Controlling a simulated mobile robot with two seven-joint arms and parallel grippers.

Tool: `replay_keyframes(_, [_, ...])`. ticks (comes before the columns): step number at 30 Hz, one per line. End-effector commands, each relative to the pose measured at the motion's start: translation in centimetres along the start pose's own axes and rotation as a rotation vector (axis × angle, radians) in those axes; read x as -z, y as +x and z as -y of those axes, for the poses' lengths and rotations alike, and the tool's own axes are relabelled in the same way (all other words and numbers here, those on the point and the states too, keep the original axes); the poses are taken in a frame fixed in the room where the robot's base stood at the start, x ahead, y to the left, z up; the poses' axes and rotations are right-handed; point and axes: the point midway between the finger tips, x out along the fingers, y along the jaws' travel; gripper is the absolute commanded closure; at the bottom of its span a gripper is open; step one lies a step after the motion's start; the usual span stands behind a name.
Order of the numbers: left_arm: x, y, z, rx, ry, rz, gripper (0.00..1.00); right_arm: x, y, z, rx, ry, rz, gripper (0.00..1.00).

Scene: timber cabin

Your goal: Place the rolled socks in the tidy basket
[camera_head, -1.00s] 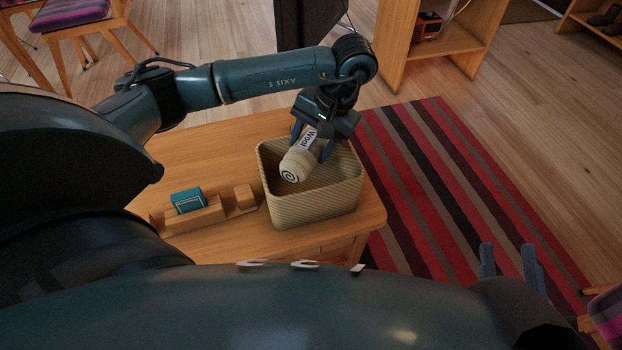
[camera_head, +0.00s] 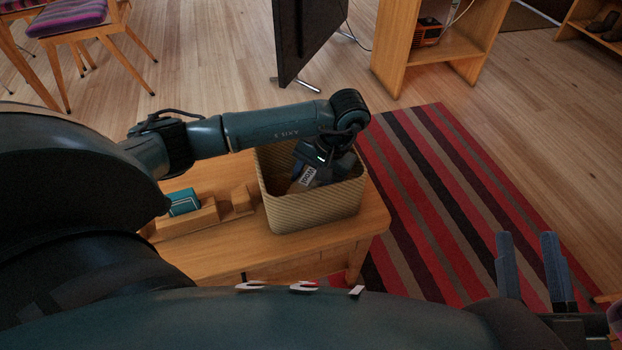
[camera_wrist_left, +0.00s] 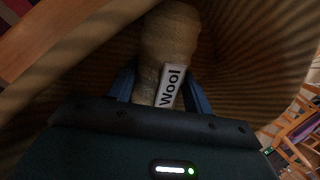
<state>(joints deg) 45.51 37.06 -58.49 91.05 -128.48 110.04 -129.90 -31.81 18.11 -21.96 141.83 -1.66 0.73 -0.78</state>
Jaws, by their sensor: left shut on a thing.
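The rolled socks (camera_head: 303,182) are a beige roll with a white "Wool" label, and they also show in the left wrist view (camera_wrist_left: 169,45). My left gripper (camera_head: 318,172) is shut on them, pointing down inside the tidy basket (camera_head: 315,213). In the left wrist view its blue fingers (camera_wrist_left: 160,88) lie on both sides of the roll. The basket is tan and ribbed and stands on the wooden table. The arm hides part of its far rim, and I cannot tell whether the socks touch its floor. My right gripper (camera_head: 532,272) is open and empty at the lower right, over the rug.
A teal box (camera_head: 184,202) sits in a wooden holder (camera_head: 192,220) left of the basket, with a small wooden block (camera_head: 241,196) between them. A striped rug (camera_head: 430,190) lies right of the table. A shelf (camera_head: 440,60) and a dark panel (camera_head: 308,40) stand behind.

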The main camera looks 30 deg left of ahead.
Motion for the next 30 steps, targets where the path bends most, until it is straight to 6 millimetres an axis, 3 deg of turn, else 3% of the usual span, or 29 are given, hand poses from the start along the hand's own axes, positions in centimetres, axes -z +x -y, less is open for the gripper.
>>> replay_keyframes(3, [0.1, 0.3, -0.1, 0.001, -0.001, -0.001, 0.74, -0.3, -0.1, 0.0, 0.000, -0.003, -0.002, 0.64])
replay_keyframes(4, [0.1, 0.3, -0.1, 0.000, -0.001, 0.000, 0.48, -0.1, 0.0, 0.0, 0.001, -0.005, -0.006, 0.64])
replay_keyframes(12, [0.0, 0.2, 0.0, 0.001, -0.001, 0.000, 0.27, -0.1, 0.0, 0.0, 0.001, -0.006, -0.005, 0.64])
replay_keyframes(21, [-0.1, -0.3, 0.1, 0.000, 0.000, 0.000, 0.27, 0.0, 0.1, 0.0, 0.001, -0.002, 0.004, 0.64])
replay_keyframes(30, [0.0, -6.2, 0.2, 0.001, -0.002, -0.005, 0.27, -0.6, -0.6, 0.3, -0.014, 0.007, 0.089, 0.64])
